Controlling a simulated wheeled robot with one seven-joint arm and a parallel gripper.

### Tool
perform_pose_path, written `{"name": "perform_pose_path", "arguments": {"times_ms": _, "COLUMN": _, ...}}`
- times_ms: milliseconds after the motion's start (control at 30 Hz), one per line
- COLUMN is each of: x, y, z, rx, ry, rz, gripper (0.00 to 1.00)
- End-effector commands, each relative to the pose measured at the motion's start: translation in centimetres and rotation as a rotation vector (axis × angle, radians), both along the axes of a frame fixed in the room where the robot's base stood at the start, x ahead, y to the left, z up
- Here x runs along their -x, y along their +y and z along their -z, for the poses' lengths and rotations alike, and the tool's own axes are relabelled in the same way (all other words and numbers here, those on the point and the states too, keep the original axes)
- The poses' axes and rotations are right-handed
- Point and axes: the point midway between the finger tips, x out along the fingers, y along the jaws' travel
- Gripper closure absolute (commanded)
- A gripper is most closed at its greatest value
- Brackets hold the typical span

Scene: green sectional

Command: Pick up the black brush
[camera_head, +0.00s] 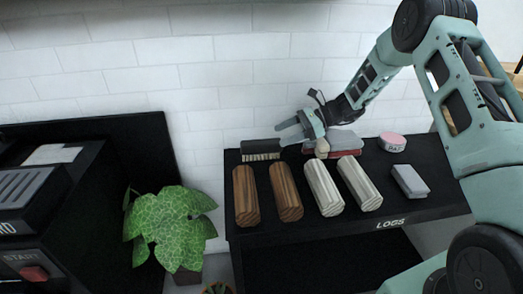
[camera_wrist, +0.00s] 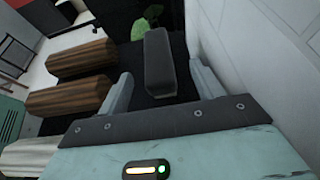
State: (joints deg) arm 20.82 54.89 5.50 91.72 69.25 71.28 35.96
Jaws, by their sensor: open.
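The black brush (camera_head: 261,147) lies at the back left of the black shelf, close to the white wall. Pale bristles show along its lower side in the head view. My gripper (camera_head: 285,133) is at the brush's right end, with its fingers pointing left. In the wrist view the brush (camera_wrist: 159,62) extends away between the two open fingers of my gripper (camera_wrist: 163,85). Gaps show between the brush and each finger, so the jaws appear not to touch it. The bristles are hidden in the wrist view.
Brown logs (camera_head: 246,195) and pale logs (camera_head: 323,188) lie in front of the brush on the shelf (camera_head: 300,234). A pink round item (camera_head: 392,142) and a grey block (camera_head: 409,181) are to the right. A plant (camera_head: 170,228) stands left. The wall (camera_wrist: 285,75) is close beside one finger.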

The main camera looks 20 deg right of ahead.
Motion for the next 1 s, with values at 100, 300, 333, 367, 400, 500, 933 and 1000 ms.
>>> {"name": "perform_pose_path", "arguments": {"times_ms": 100, "x": -0.2, "y": 1.0, "z": 0.5, "rx": 0.0, "ry": -0.001, "rz": -0.001, "gripper": 0.34}}
{"name": "perform_pose_path", "arguments": {"times_ms": 300, "x": -0.3, "y": 2.6, "z": 1.0, "rx": 0.001, "ry": 0.001, "rz": -0.003, "gripper": 0.34}}
{"name": "perform_pose_path", "arguments": {"times_ms": 333, "x": -0.3, "y": 3.0, "z": 1.2, "rx": 0.001, "ry": 0.002, "rz": -0.004, "gripper": 0.34}}
{"name": "perform_pose_path", "arguments": {"times_ms": 367, "x": -0.3, "y": 3.5, "z": 1.4, "rx": 0.001, "ry": 0.002, "rz": -0.005, "gripper": 0.34}}
{"name": "perform_pose_path", "arguments": {"times_ms": 400, "x": -0.3, "y": 4.1, "z": 1.6, "rx": 0.0, "ry": 0.002, "rz": -0.003, "gripper": 0.34}}
{"name": "perform_pose_path", "arguments": {"times_ms": 500, "x": -0.6, "y": 5.3, "z": 2.1, "rx": 0.001, "ry": 0.001, "rz": -0.002, "gripper": 0.34}}
{"name": "perform_pose_path", "arguments": {"times_ms": 933, "x": -0.8, "y": 6.1, "z": 2.4, "rx": 0.001, "ry": -0.002, "rz": -0.001, "gripper": 0.53}}
{"name": "perform_pose_path", "arguments": {"times_ms": 1000, "x": -0.8, "y": 6.1, "z": 2.4, "rx": 0.001, "ry": -0.001, "rz": 0.0, "gripper": 0.73}}
